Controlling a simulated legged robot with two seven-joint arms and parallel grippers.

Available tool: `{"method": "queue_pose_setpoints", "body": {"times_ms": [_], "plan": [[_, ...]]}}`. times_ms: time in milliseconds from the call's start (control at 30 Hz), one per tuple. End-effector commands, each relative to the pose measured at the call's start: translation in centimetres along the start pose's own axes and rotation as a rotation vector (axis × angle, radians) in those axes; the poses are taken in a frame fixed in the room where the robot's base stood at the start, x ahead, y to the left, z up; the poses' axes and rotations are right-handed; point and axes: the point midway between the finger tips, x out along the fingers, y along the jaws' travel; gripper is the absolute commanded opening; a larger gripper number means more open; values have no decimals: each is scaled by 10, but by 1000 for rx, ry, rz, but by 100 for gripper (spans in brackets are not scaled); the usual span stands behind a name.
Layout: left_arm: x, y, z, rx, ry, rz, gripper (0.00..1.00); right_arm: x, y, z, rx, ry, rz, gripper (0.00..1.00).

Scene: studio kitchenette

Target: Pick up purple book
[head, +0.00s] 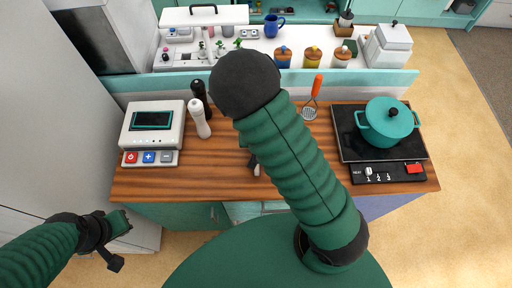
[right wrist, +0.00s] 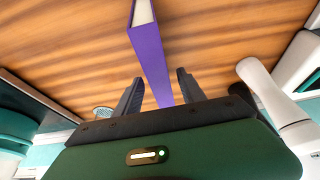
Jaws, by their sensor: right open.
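The purple book (right wrist: 150,58) shows in the right wrist view, with its purple side and pale page edge visible. It is over the wooden counter and reaches down between the fingers of my right gripper (right wrist: 159,76). That gripper is open, one finger on each side of the book; I cannot tell whether either touches it. In the head view my right arm covers the book. My left gripper (head: 116,240) is at the lower left, away from the counter, and its opening is unclear.
The wooden counter (head: 160,180) holds a white scale-like device (head: 153,128), a white mill (head: 199,119), a dark mill (head: 200,95) and an orange-handled masher (head: 314,92). A teal pot (head: 388,122) stands on a black cooktop (head: 352,146) at the right.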

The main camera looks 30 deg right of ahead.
Motion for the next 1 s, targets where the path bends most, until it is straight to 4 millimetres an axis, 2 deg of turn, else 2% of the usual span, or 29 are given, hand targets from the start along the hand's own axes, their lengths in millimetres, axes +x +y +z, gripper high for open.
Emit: {"method": "queue_pose_setpoints", "body": {"times_ms": [100, 233, 1000], "plan": [[-4, 0, -1, 0, 0, 0, 0, 22, -1, -2, -1, -3, 4, 47], [-5, 0, -1, -1, 0, 0, 0, 36, -1, -3, 2, -2, 2, 47], [0, 0, 0, 0, 0, 0, 0, 41, -2, -1, 1, -1, 1, 47]]}}
